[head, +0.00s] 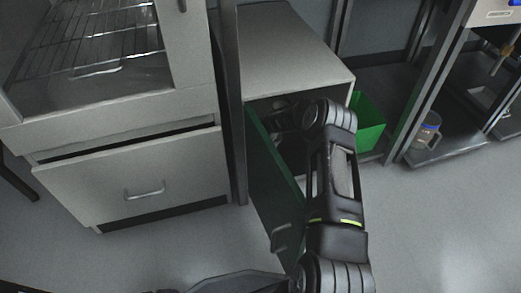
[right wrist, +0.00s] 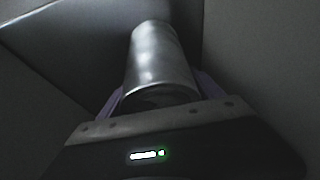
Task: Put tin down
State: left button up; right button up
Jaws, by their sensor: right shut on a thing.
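The tin, a plain silver cylinder (right wrist: 160,55), shows in the right wrist view inside a grey-walled space. My right gripper (right wrist: 160,92) is shut on it, with a purple-edged finger on each side of its near end. In the head view my right arm reaches into the open grey cabinet (head: 285,50), and its wrist hides most of the dark interior. The tin cannot be made out there. Whether the tin touches a cabinet surface, I cannot tell. My left gripper is not in view.
The cabinet's green door (head: 270,175) stands open just left of my arm. A green bin (head: 369,122) is right of the cabinet. A partly open drawer (head: 140,180) juts out at left. A container (head: 427,130) stands on a low shelf at right. The floor (head: 440,220) at right is clear.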

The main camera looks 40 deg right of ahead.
jog(key=shift+w+r, duration=0.1)
jog(key=shift+r, duration=0.05)
jog(key=o, duration=2.1)
jog(key=shift+f, duration=0.2)
jog(key=p+v, duration=0.3)
jog(key=v, duration=0.3)
jog(key=shift+w, duration=0.1)
jog(key=shift+s+a+f+p, duration=0.1)
jog(key=shift+s+a+p, duration=0.4)
jog(key=shift+s, duration=1.4)
jog(key=shift+s+a+f+p, duration=0.15)
jog(key=shift+s+a, duration=0.6)
jog(key=shift+s, duration=1.15)
jog(key=shift+s+a+f+p, duration=0.1)
jog(key=shift+s+a+p, duration=0.45)
jog(key=shift+s, duration=1.4)
jog(key=shift+a, duration=0.1)
